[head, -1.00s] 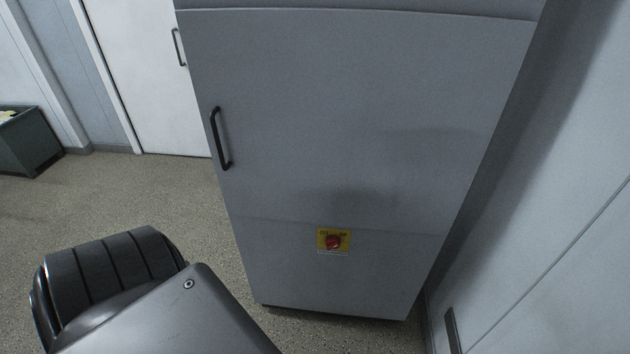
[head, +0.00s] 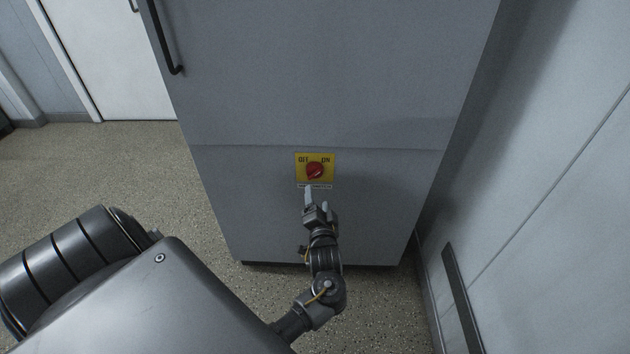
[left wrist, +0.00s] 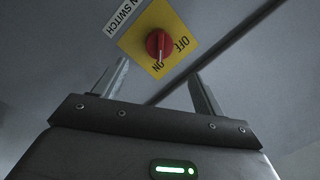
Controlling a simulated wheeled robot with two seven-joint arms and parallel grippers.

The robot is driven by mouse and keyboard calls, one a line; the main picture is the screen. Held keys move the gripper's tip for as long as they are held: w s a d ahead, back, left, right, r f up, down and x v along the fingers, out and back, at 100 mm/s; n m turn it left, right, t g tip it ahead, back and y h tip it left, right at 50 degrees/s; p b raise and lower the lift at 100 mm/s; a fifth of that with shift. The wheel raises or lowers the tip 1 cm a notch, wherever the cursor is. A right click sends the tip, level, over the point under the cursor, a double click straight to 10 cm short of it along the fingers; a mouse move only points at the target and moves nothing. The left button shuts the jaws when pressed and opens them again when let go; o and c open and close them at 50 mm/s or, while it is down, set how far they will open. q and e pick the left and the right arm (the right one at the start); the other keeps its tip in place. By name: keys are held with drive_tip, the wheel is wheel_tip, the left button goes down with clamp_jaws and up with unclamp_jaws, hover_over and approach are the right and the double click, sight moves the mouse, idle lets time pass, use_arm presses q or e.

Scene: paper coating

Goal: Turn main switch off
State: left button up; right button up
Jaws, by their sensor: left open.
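The main switch is a red rotary knob (head: 315,169) on a yellow plate (head: 301,177) low on the grey cabinet's front. OFF is printed at the plate's upper left and ON at its upper right. In the left wrist view the red knob (left wrist: 158,44) has a pale mark pointing toward ON. My left gripper (head: 318,198) is open and empty, just below the plate in the head view. In the left wrist view its two fingers stand apart (left wrist: 158,76), with the knob beyond and roughly between them. The fingers appear clear of the knob. My right gripper is not in view.
The grey cabinet (head: 330,90) fills the middle, with a black handle (head: 165,38) at its upper left. A pale wall (head: 560,200) stands close on the right. Speckled floor (head: 150,170) lies open to the left, with a white door (head: 120,70) behind.

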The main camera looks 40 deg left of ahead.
sight(315, 176)
use_arm(q)
drive_tip(key=x, duration=0.9)
drive_tip(key=shift+w+a+b, duration=0.1)
drive_tip(key=shift+w+b, duration=0.15)
drive_tip(key=shift+b, duration=0.05)
drive_tip(key=shift+w+a, duration=0.45)
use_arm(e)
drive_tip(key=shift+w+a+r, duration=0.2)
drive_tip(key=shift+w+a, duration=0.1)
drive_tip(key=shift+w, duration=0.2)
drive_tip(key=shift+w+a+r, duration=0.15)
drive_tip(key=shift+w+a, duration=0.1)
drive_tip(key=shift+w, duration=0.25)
use_arm(q)
drive_tip(key=shift+c, duration=0.4)
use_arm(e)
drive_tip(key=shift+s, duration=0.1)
use_arm(q)
drive_tip(key=shift+c, duration=1.4)
drive_tip(key=c, duration=0.6)
